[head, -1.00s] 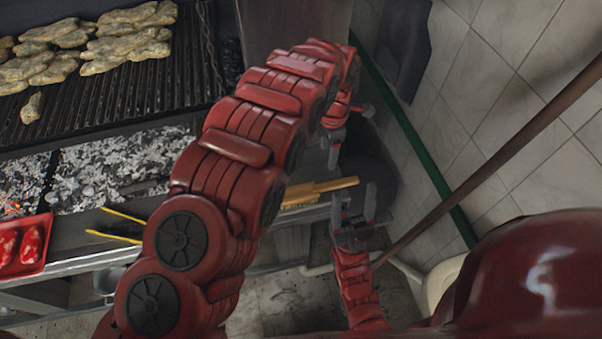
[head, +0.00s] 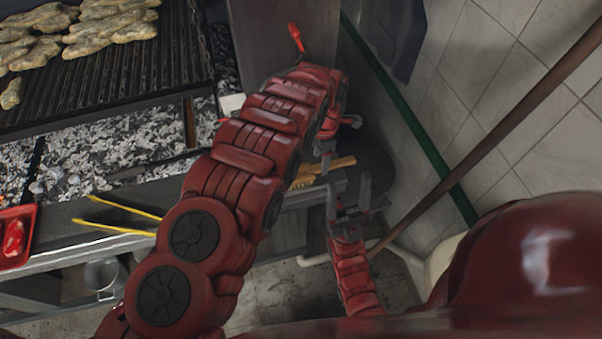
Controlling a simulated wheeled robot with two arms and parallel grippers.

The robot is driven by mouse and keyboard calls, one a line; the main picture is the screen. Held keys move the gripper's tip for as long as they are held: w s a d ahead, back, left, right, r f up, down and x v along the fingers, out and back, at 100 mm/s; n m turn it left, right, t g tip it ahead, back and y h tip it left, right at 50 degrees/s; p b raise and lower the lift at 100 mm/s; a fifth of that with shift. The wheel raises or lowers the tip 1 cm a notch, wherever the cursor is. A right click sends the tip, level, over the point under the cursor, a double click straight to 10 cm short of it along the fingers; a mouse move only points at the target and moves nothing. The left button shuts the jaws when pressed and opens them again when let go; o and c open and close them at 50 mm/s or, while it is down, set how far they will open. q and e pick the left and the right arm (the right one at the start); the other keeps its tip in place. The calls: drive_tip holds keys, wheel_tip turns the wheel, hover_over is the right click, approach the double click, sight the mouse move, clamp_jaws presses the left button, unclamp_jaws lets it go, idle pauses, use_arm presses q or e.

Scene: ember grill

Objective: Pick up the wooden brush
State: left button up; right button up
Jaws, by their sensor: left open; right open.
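The wooden brush (head: 338,163) lies on the ledge at the right end of the grill. Its pale yellow-brown handle shows to the right, and my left arm hides much of the rest. My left gripper (head: 325,170) is open, hanging down over the handle, with a finger in front of it. I cannot tell if it touches the handle. My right gripper (head: 348,192) is open and empty, pointing up just in front of and below the handle's right end.
Yellow tongs (head: 122,228) and a red tray (head: 18,255) with red pieces lie to the left. The grill grate (head: 130,75) with food stands above pale coals. A brown pole (head: 490,165) and green pole (head: 420,135) cross the right side by the tiled wall.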

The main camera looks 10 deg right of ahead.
sight(318, 166)
use_arm(q)
drive_tip(key=shift+w+f+p, duration=0.15)
drive_tip(key=shift+f+p, duration=0.1)
drive_tip(key=shift+p, duration=0.05)
drive_tip(key=shift+w+a+f+p, duration=0.1)
drive_tip(key=shift+f+p, duration=0.2)
drive_tip(key=shift+f, duration=0.1)
drive_tip(key=shift+w+a+f+p, duration=0.1)
drive_tip(key=shift+f+p, duration=0.2)
drive_tip(key=shift+f, duration=0.1)
drive_tip(key=shift+s+f, duration=0.1)
drive_tip(key=shift+f, duration=1.3)
clamp_jaws()
